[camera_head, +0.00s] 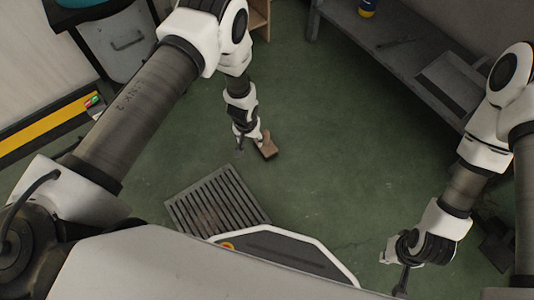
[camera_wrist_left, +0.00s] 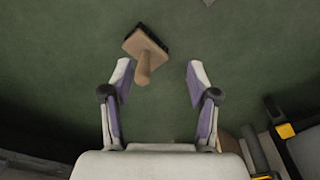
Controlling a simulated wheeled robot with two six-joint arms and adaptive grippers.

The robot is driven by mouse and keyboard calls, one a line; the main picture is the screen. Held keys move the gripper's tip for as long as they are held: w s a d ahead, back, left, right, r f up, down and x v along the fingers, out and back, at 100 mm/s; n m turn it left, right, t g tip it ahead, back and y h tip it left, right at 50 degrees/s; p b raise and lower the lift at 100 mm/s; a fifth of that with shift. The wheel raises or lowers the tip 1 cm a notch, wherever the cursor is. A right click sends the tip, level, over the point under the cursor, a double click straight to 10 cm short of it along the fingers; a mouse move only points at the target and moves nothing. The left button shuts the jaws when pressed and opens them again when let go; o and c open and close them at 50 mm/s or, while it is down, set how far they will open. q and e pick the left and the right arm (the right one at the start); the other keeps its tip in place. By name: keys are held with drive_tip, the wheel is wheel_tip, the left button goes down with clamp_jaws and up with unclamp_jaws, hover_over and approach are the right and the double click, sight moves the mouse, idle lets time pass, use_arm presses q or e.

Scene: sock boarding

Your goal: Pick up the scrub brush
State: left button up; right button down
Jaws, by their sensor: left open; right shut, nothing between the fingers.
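The scrub brush (camera_wrist_left: 146,46) has a tan wooden block head with dark bristles along its edge and a stubby handle. In the left wrist view it lies on the green floor, its handle pointing toward the gap between my left fingers. It also shows as a brown block (camera_head: 267,147) beside my left gripper in the head view. My left gripper (camera_wrist_left: 160,74) is open and empty above the floor, with the brush head beyond its fingertips. In the head view the left gripper (camera_head: 250,142) partly hides the brush. My right gripper (camera_head: 389,257) is shut and empty at lower right.
A slatted floor grate (camera_head: 215,203) lies nearer my base. A grey bench (camera_head: 400,52) runs along the upper right. A grey bin (camera_head: 122,45) stands at upper left, and a wooden shelf (camera_head: 259,18) at the top. The green floor around the brush is clear.

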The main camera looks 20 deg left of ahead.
sight(266, 133)
use_arm(q)
drive_tip(key=shift+t, duration=0.3)
drive_tip(key=w+f+b, duration=0.1)
drive_tip(key=w, duration=0.1)
drive_tip(key=w+d+f+b, duration=0.1)
drive_tip(key=w, duration=0.2)
drive_tip(key=w+d+f+b, duration=0.1)
drive_tip(key=w+f, duration=0.1)
drive_tip(key=w, duration=0.1)
drive_tip(key=shift+w+d, duration=0.15)
drive_tip(key=shift+d, duration=0.1)
drive_tip(key=f+b, duration=0.1)
drive_tip(key=f, duration=0.1)
drive_tip(key=f+b, duration=0.1)
drive_tip(key=f, duration=0.1)
drive_tip(key=w+f+b, duration=0.1)
drive_tip(key=f+b, duration=0.1)
drive_tip(key=shift+d+f, duration=0.1)
drive_tip(key=shift+f, duration=0.2)
drive_tip(key=shift+r, duration=0.2)
clamp_jaws()
use_arm(e)
wheel_tip(266, 133, down, 10)
drive_tip(key=shift+w, duration=0.15)
